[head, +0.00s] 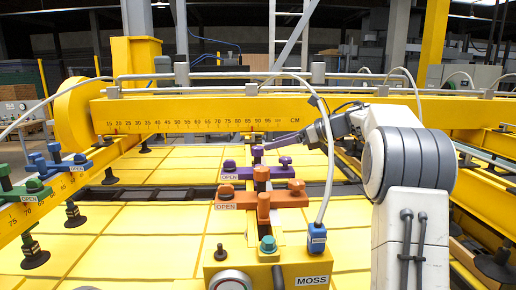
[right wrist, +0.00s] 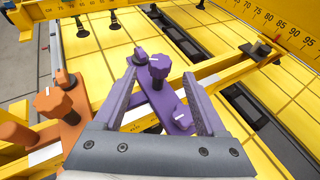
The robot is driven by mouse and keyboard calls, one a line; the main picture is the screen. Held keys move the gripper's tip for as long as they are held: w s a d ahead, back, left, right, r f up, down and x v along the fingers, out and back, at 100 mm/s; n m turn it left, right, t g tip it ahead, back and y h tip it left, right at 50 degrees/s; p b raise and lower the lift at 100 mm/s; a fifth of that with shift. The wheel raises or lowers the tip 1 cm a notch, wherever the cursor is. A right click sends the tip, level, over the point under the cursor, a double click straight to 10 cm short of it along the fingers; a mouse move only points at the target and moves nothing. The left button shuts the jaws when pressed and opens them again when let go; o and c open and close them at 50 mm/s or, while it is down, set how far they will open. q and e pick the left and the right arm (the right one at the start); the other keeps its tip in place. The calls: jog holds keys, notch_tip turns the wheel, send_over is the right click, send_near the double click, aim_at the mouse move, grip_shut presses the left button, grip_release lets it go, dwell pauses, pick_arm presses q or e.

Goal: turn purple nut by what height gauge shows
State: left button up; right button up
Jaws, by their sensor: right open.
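The purple clamp block (head: 245,174), labelled OPEN, sits across the yellow rail. Its purple nuts stand on top, one of them in the middle (head: 257,153). In the right wrist view a purple lobed nut (right wrist: 158,68) with a pale pointer mark lies between the fingers of my right gripper (right wrist: 158,75). The gripper is open, and I cannot tell whether a finger touches the nut. In the head view this gripper (head: 290,138) reaches in from the right just above the purple block. A centimetre scale (head: 195,123) runs along the yellow crossbeam. My left gripper is not in view.
An orange clamp block (head: 240,199) with its own knobs stands just in front of the purple one. Blue (head: 60,163) and green (head: 28,189) clamps sit at the left. A yellow box labelled MOSS (head: 300,268) is nearest, with a hose rising from its blue connector (head: 317,238).

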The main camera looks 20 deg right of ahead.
aim_at(260, 148)
jog(key=p+x, duration=0.2)
jog(key=x, duration=0.4)
jog(key=shift+r, duration=0.1)
jog(key=shift+w+a+f+p, duration=0.3)
jog(key=shift+w+a+f, duration=0.1)
jog(key=shift+w+f, duration=0.1)
grip_shut()
